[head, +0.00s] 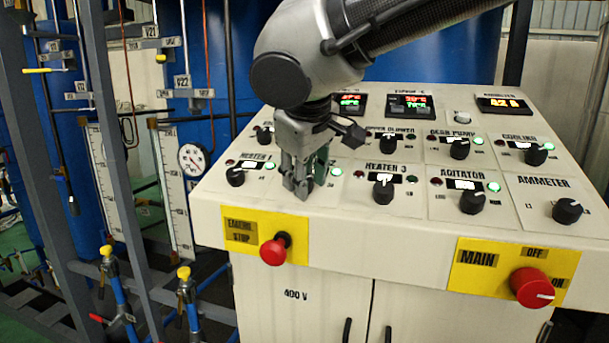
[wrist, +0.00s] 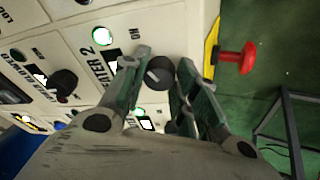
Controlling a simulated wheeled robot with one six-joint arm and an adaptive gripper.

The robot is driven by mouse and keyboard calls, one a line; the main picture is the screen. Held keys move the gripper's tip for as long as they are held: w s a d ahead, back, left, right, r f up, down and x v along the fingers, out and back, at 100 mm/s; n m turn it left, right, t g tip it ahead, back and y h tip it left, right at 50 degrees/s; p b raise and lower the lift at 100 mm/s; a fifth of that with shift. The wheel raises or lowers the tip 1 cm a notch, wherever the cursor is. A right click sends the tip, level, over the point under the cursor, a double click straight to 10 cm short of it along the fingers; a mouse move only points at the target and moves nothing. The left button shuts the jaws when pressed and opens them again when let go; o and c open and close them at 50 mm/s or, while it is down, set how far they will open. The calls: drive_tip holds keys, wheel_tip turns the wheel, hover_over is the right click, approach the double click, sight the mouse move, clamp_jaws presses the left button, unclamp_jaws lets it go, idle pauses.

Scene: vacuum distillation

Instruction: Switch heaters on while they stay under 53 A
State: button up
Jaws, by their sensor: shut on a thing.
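The heater knobs are along the front row of the sloped panel in the head view. My gripper (head: 298,190) is over the middle-left knob and hides it there. The wrist view shows my gripper (wrist: 168,68) closed around the black heater 2 knob (wrist: 159,72), beside the HEATER 2 label. A green lamp (head: 336,171) is lit at its right. The ammeter display (head: 501,104) seems to read 42 A.
The agitator knob (head: 472,202) and ammeter selector (head: 567,210) are to the right. A red emergency stop (head: 273,252) and red main switch (head: 531,287) stick out of the front edge. A back row holds more knobs. Pipes and gauges stand at left.

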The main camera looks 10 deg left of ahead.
drive_tip(key=o, duration=1)
drive_tip(key=v, duration=1.2)
